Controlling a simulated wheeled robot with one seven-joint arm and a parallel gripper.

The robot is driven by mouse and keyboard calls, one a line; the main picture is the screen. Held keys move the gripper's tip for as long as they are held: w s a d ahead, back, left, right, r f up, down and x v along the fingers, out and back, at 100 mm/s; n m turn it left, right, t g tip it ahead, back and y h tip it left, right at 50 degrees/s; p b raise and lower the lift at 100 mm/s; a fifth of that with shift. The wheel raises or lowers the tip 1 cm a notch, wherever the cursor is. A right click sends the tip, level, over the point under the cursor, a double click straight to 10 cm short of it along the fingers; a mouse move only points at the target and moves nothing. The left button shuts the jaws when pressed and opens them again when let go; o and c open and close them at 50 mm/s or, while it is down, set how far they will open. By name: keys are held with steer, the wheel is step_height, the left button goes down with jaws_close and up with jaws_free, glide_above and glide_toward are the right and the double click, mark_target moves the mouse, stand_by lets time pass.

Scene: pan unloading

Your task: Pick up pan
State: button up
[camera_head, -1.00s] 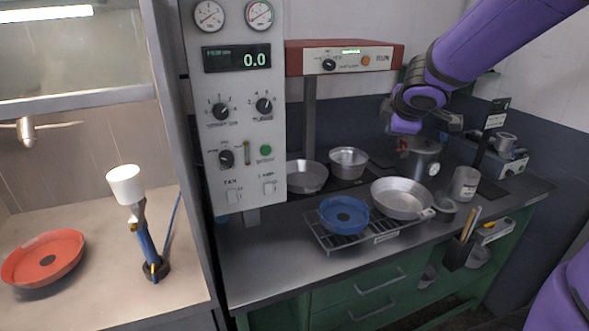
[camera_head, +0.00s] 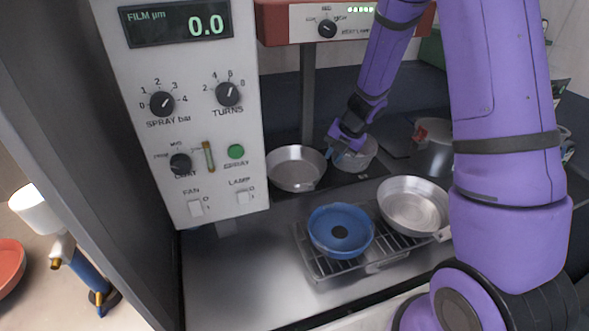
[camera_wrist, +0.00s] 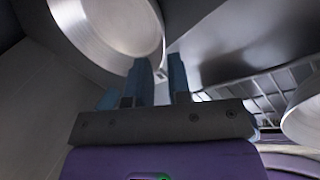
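A shallow metal pan (camera_head: 297,168) sits at the back left of the counter, near the control panel. It fills the upper left of the wrist view (camera_wrist: 112,25), with its short handle lined up with the gap between my fingers. A blue pan (camera_head: 340,231) and a larger metal pan (camera_head: 413,205) sit on the wire rack. Whether the fingers touch the handle cannot be told.
The wire rack (camera_head: 313,259) stands mid-counter. The counter's front left (camera_head: 235,280) is clear.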

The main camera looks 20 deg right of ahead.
steer(key=shift+x, duration=4.45)
steer(key=shift+s, duration=0.15)
jaws_close()
